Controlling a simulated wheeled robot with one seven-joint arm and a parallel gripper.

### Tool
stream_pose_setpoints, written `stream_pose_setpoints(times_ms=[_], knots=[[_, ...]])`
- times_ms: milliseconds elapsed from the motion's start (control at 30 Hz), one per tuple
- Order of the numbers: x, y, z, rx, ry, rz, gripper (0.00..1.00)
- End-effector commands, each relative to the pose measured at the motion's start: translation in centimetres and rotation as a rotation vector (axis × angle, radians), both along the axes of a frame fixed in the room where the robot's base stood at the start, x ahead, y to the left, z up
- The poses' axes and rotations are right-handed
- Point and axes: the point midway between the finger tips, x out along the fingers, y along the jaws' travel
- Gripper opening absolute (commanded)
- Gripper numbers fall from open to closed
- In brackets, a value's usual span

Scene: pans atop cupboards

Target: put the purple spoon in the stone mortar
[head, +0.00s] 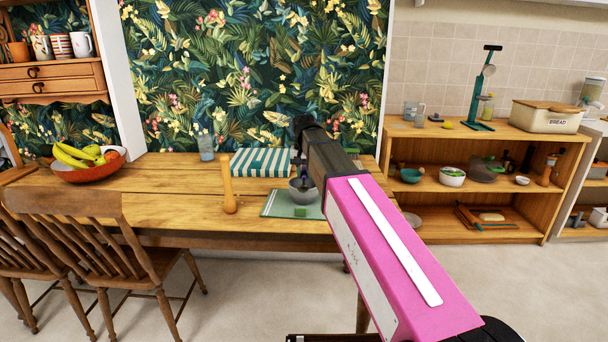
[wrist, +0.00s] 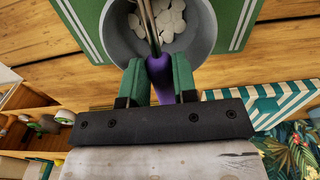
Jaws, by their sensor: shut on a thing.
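The grey stone mortar (head: 299,195) stands on a green mat (head: 275,205) on the wooden table. In the wrist view the round mortar (wrist: 117,38) holds several whitish pieces. My gripper (wrist: 158,67) is shut on the purple handle of the spoon (wrist: 160,76). The spoon's metal shaft reaches over the mortar opening, and its far end is cut off by the frame's top edge. The fingers are at the mortar's near rim in the wrist view; I cannot tell if they touch it. In the head view the gripper is small and partly hidden by my arm.
A wooden pestle-like object (head: 228,191) stands left of the mat. A striped green-and-white item (head: 261,163) lies behind the mat, with a glass (head: 206,147) and a fruit bowl (head: 90,172) further left. Chairs stand in front; a shelf unit (head: 470,148) stands right.

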Motion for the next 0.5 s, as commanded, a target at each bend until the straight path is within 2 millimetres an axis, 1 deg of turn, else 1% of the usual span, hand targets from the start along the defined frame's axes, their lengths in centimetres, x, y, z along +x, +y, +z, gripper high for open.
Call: stream_pose_setpoints(times_ms=[67, 267, 500], knots=[[-0.01, 0.01, -0.42, 0.0, -0.001, 0.0, 0.03], [0.01, 0.02, -0.39, 0.0, -0.001, 0.0, 0.03], [-0.01, 0.02, -0.98, 0.0, 0.0, 0.0, 0.03]])
